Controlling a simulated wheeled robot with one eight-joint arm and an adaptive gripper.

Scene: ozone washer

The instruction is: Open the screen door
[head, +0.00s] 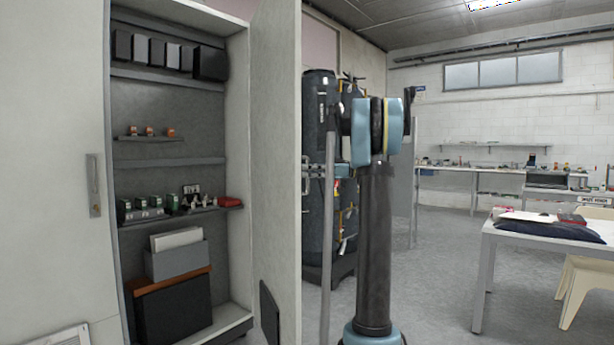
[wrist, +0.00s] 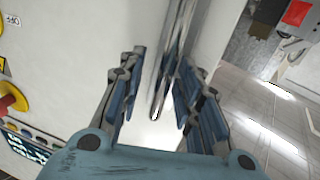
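In the wrist view, my gripper (wrist: 162,78) is open, with its two dark-blue padded fingers spread apart. A shiny metal bar handle (wrist: 182,45) runs lengthwise between the fingers, with a gap visible on both sides near its rounded end. Behind it is a pale, off-white panel (wrist: 95,35), apparently the front of a machine or its door. Whether this panel is the screen door, I cannot tell. In the head view, my arm stands in the middle, and I cannot make out my gripper.
A red and yellow knob (wrist: 12,100) and a small display (wrist: 25,146) sit left in the wrist view. In the head view, an open cabinet door (head: 274,150) stands left of my arm, and dark tanks (head: 318,130) stand behind. A table (head: 485,245) is at right; grey floor between is clear.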

